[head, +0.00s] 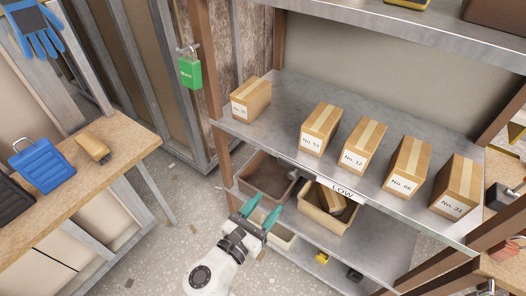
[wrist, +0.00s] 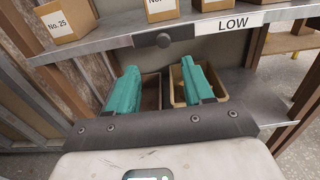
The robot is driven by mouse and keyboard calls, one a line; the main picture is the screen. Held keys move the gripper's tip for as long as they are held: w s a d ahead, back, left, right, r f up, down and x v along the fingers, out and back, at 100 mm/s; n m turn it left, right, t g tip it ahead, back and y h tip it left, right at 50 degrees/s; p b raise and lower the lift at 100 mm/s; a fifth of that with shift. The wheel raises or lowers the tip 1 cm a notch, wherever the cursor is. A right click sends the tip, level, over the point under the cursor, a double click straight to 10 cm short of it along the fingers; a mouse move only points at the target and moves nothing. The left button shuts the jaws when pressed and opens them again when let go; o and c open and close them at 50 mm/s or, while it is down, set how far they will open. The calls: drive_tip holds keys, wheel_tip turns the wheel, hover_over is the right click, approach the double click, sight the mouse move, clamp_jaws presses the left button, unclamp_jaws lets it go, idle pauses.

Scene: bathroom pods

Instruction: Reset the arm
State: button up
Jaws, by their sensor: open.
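My gripper (head: 262,212) has two teal fingers, spread apart with nothing between them. In the head view it is in front of the metal shelf unit, just below the edge of the middle shelf (head: 285,150). In the wrist view my gripper (wrist: 165,88) points at the lower shelf level, and its fingers overlap the view of two bins there. My arm comes in from the bottom of the head view.
Several labelled boxes (head: 359,146) stand on the middle shelf above a "LOW" label (head: 342,190). A brown bin (head: 262,180) and a tan bin (head: 325,215) are on the lower shelf. A wooden workbench (head: 115,145) stands at left, with open floor between.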

drive_tip(key=shift+d, duration=0.1)
drive_tip(key=s+d+f+m+g+y, duration=0.1)
drive_tip(key=s+d+f+m+g, duration=0.3)
drive_tip(key=d, duration=0.3)
drive_tip(key=s+d+f+m+g, duration=0.2)
drive_tip(key=s+d+m+g, duration=0.1)
drive_tip(key=d+m, duration=0.4)
drive_tip(key=s+d+f+m+g+y, duration=0.1)
drive_tip(key=s+d+f+m+g, duration=0.3)
drive_tip(key=d, duration=0.4)
drive_tip(key=s+d+m+g+y, duration=0.1)
drive_tip(key=s+d+m+y, duration=0.1)
drive_tip(key=s+m+y, duration=0.2)
drive_tip(key=s+d+r+m+g+y, duration=0.1)
drive_tip(key=s+m+y, duration=0.3)
drive_tip(key=s+m, duration=0.6)
drive_tip(key=shift+s+d+r+g, duration=0.3)
drive_tip(key=shift+s+d, duration=0.2)
drive_tip(key=shift+s, duration=0.75)
